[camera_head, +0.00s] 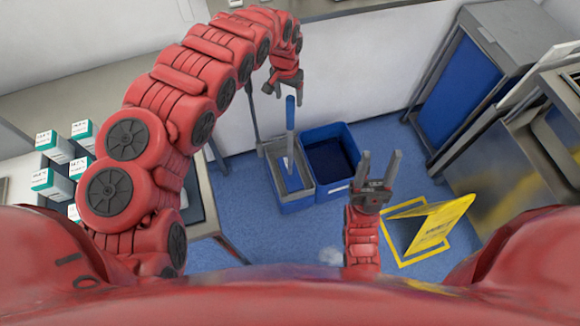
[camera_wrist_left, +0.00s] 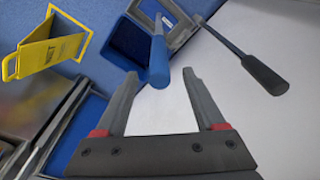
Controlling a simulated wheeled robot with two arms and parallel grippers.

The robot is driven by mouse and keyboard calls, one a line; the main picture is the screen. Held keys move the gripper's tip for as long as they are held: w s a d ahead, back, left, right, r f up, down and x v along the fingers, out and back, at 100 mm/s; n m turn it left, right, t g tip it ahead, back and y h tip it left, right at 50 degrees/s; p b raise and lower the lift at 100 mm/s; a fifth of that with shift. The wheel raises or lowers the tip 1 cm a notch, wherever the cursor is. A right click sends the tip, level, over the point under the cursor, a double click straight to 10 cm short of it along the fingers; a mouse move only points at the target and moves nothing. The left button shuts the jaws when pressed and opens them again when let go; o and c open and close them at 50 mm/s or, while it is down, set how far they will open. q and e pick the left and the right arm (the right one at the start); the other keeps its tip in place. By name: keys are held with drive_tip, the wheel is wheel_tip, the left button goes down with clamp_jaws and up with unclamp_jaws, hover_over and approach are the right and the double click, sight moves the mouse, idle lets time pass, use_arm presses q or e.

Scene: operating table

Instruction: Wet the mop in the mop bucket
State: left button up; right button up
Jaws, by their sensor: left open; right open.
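The mop (camera_head: 290,128) stands nearly upright, its blue handle rising from the grey wringer side of the blue mop bucket (camera_head: 296,205). Its head is hidden. The bucket's other compartment is dark inside. My left gripper (camera_head: 272,91) is open and empty, just left of the handle's top end. In the left wrist view the blue handle end (camera_wrist_left: 159,74) shows between the fingertips of my left gripper (camera_wrist_left: 160,78); neither finger visibly touches it. My right gripper (camera_head: 380,158) is open and empty, its fingers pointing up, to the right of the bucket in the picture.
A grey lever with a dark grip (camera_wrist_left: 265,74) rises beside the mop. A yellow folding sign (camera_head: 437,226) stands on the blue floor at right. A blue-sided cart (camera_head: 462,85) stands further right. White boxes (camera_head: 52,182) lie at left. A white wall is behind the bucket.

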sight(291, 108)
use_arm(q)
drive_tip(key=shift+w+d+f+b, duration=0.1)
drive_tip(key=shift+w+d+f, duration=0.05)
drive_tip(key=shift+f, duration=0.95)
drive_tip(key=shift+w+d+f+b, duration=0.1)
drive_tip(key=shift+w+f, duration=0.1)
drive_tip(key=shift+f, duration=0.85)
drive_tip(key=shift+w+d+f+b, duration=0.1)
drive_tip(key=shift+w+d+f, duration=0.05)
drive_tip(key=shift+f, duration=1.25)
drive_tip(key=shift+a, duration=0.1)
drive_tip(key=shift+c, duration=0.2)
clamp_jaws()
drive_tip(key=shift+r, duration=0.1)
